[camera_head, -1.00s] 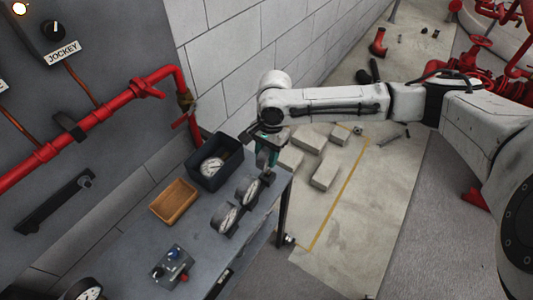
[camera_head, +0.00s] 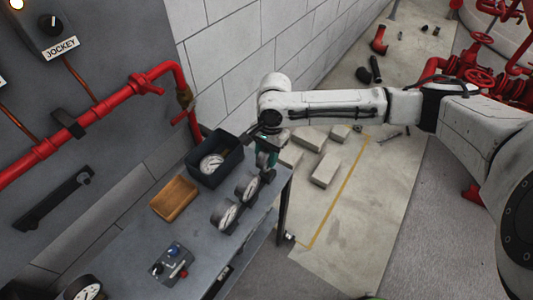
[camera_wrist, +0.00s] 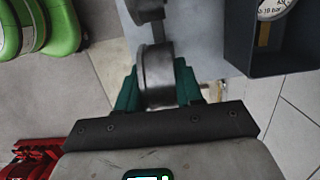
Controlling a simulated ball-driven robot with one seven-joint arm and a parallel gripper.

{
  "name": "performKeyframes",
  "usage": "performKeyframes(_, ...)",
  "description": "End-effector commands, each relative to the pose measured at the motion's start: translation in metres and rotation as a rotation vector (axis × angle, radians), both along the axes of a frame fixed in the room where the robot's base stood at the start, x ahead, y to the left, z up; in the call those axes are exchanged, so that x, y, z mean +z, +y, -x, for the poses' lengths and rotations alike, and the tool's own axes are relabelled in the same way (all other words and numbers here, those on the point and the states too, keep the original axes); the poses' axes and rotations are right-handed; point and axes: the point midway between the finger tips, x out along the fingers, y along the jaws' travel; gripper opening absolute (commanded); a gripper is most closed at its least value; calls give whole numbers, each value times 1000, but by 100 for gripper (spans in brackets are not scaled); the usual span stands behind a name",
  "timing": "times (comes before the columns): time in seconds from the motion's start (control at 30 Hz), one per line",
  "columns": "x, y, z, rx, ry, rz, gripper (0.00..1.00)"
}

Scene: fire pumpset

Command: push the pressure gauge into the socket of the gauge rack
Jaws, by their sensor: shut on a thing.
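My gripper (camera_wrist: 157,72) has green fingers shut on a grey round pressure gauge (camera_wrist: 155,85), seen from its side in the wrist view. In the head view my gripper (camera_head: 266,160) is low over the far right corner of the bench (camera_head: 205,262), at the end of the gauge row. Two white-faced gauges sit in the row, one nearer (camera_head: 227,215) and one in the middle (camera_head: 247,188). The gauge rack and its socket under the held gauge are hidden, so I cannot tell how deep it sits.
A dark bin (camera_head: 230,165) with another gauge (camera_head: 211,164) stands just left of my gripper. Red pipe (camera_head: 110,108) runs along the wall; blocks lie on the floor.

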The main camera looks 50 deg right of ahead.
Motion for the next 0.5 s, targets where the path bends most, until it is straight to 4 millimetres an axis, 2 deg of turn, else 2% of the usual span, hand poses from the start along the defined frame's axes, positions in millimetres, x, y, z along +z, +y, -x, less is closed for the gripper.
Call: performKeyframes(0.5,-12,0,0,0,-1,0,0)
